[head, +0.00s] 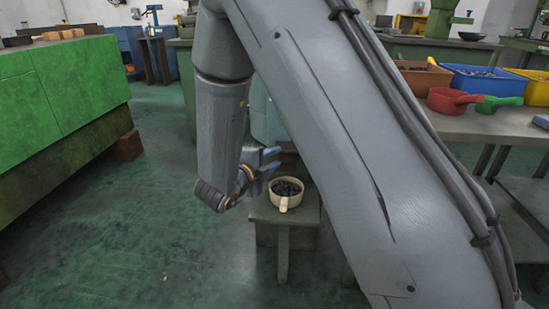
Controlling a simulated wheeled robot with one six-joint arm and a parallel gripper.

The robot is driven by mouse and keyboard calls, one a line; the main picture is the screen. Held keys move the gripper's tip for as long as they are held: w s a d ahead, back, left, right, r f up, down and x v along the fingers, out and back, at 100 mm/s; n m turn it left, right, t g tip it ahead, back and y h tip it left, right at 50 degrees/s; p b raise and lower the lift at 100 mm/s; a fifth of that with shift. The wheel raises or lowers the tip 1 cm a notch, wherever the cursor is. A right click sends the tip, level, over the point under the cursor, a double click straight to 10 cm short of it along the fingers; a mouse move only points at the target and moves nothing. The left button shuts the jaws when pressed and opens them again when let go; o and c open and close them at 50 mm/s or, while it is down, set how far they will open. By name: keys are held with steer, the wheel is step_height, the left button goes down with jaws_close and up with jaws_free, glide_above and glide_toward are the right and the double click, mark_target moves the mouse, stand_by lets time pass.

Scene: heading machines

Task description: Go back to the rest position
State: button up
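My arm crosses the middle of the head view and bends down on its left side. My gripper (275,160) is at its lower end, with its bluish fingers pointing right. The fingers look apart, with nothing seen between them. The gripper is above and to the left of a cream container (284,203) filled with dark small parts. The container stands upright on a small grey-green stool (285,217), apart from the gripper.
A green cabinet (60,95) stands at the left. At the right, a table (490,125) holds an orange bin (424,80), a blue bin (487,82), a red scoop (450,100) and a green scoop (497,103). The green floor (150,220) at the left is clear.

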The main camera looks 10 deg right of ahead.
steer(key=shift+d, duration=0.15)
steer(key=s+a+n+g+y, duration=0.1)
steer(key=s+a+n+y, duration=0.3)
steer(key=a+n+y, duration=0.5)
steer(key=s+a+n+g+y, duration=0.1)
steer(key=s+a+n+y, duration=0.35)
steer(key=a, duration=0.85)
steer(key=s+a+f+n+g, duration=0.1)
steer(key=s+n+g, duration=0.6)
steer(key=s+n, duration=0.95)
steer(key=s+d+r+n+g+h, duration=0.25)
steer(key=s+d, duration=0.35)
steer(key=s, duration=0.5)
steer(key=d+r+m+p, duration=0.7)
steer(key=d+r+p, duration=1.1)
steer(key=r+p, duration=0.5)
steer(key=p, duration=0.3)
steer(key=shift+s+d+p, duration=0.3)
steer(key=shift+d+p, duration=0.05)
steer(key=shift+p, duration=0.05)
